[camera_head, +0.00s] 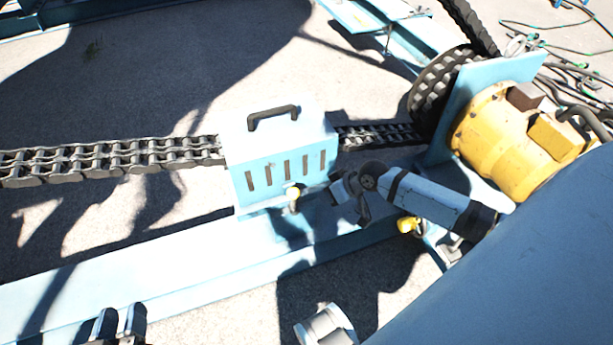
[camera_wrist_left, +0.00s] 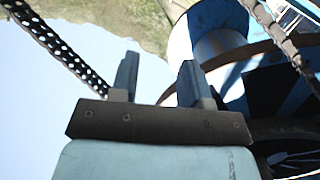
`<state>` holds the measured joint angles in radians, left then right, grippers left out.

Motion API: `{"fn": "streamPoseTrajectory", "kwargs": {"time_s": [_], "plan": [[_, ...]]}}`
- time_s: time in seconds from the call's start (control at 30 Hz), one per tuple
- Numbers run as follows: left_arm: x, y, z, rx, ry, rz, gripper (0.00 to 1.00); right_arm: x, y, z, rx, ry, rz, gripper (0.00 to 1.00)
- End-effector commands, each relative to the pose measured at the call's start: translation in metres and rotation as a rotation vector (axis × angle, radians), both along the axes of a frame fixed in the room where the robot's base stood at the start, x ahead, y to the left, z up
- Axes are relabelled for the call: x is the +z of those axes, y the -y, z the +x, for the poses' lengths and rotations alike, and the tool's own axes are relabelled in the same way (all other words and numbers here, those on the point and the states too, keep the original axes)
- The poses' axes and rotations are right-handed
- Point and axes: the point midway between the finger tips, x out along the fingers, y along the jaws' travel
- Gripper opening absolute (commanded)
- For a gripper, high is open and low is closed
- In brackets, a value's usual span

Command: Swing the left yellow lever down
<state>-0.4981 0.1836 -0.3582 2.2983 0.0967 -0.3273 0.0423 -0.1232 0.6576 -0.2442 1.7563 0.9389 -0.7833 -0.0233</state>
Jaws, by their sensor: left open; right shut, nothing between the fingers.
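A second yellow knob (camera_head: 407,225) shows further right, partly behind an arm. My left gripper (camera_head: 119,323) is at the bottom left, well left of and nearer than the lever. In the left wrist view its two fingers (camera_wrist_left: 160,82) stand apart with nothing between them; no lever is visible there. My right gripper (camera_head: 350,195) is shut and empty, just right of the box and the left lever. Contact cannot be told.
A heavy chain (camera_head: 110,158) runs through the box to a dark sprocket (camera_head: 440,85). A yellow motor (camera_head: 510,140) stands at the right. A long light blue beam (camera_head: 150,270) runs below the box. Loose cables lie at top right.

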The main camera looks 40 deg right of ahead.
Motion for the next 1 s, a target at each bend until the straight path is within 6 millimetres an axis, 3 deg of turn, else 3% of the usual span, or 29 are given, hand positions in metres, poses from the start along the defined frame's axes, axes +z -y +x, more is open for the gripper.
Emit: {"fn": "streamPoseTrajectory", "kwargs": {"time_s": [0.03, 0.1, 0.3, 0.4, 0.8, 1.0], "plan": [[-0.026, 0.004, 0.0, -0.011, 0.027, -0.02, 0.43, -0.028, 0.018, 0.014, -0.001, -0.016, 0.003, 0.0], [-0.032, 0.008, -0.001, -0.026, 0.06, -0.047, 0.43, -0.036, 0.038, 0.029, -0.005, -0.047, 0.023, 0.0], [-0.039, 0.016, -0.007, -0.059, 0.129, -0.108, 0.43, -0.039, 0.08, 0.056, -0.015, -0.11, 0.075, 0.0], [-0.039, 0.018, -0.009, -0.068, 0.148, -0.126, 0.43, -0.035, 0.091, 0.063, -0.018, -0.126, 0.092, 0.0], [-0.034, 0.019, -0.01, -0.074, 0.159, -0.137, 0.43, -0.028, 0.097, 0.066, -0.019, -0.138, 0.106, 0.0], [-0.041, 0.019, -0.01, -0.079, 0.146, -0.131, 0.43, -0.037, 0.093, 0.07, -0.019, -0.137, 0.108, 0.0]]}}
